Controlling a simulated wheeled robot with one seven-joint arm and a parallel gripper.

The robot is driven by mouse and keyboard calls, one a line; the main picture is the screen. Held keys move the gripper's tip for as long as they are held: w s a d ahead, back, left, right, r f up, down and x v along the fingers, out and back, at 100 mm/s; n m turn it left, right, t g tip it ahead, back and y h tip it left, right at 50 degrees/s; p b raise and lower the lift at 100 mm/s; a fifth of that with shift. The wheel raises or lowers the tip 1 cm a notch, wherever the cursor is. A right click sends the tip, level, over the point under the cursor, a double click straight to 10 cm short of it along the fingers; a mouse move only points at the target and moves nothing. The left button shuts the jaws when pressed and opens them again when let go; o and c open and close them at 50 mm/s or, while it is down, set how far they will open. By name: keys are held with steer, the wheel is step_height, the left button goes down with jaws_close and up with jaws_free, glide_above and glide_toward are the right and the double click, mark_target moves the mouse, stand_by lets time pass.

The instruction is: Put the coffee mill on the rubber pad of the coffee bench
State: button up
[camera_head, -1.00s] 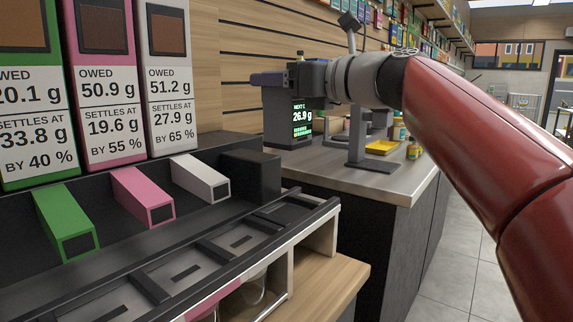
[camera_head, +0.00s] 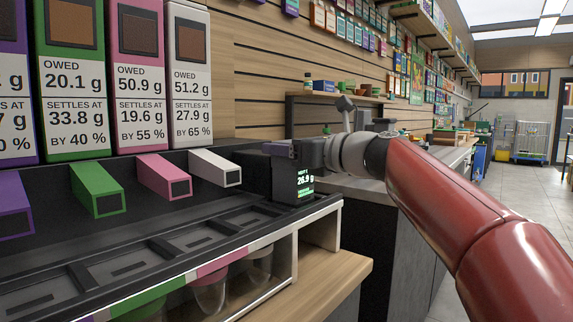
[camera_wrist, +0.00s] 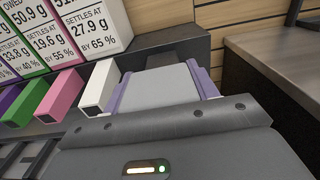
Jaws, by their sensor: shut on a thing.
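The coffee mill appears to be the dark upright box (camera_head: 291,190) with a lit screen reading 26.9 g. My gripper (camera_head: 278,150) is shut on its upper part, with purple fingers at its sides. In the wrist view, a grey block-like top (camera_wrist: 160,90) sits between the purple fingers of my gripper (camera_wrist: 168,84). The mill is upright at the right end of the dispenser rack; I cannot tell whether its base touches anything. A grey-topped counter (camera_head: 372,190) stands behind and right of it. I cannot make out a rubber pad or tell which surface is the coffee bench.
The dispenser rack (camera_head: 150,240) fills the left, with tall labelled bins (camera_head: 140,120) and green, pink and white chutes (camera_head: 216,166). Glass cups hang below its front. A wooden ledge (camera_head: 330,275) lies lower right.

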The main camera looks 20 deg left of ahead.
steer(key=shift+f, duration=0.1)
steer(key=o, duration=1.2)
steer(key=shift+f, duration=0.1)
steer(key=o, duration=0.4)
steer(key=b+v, duration=0.1)
steer(key=v, duration=1.1)
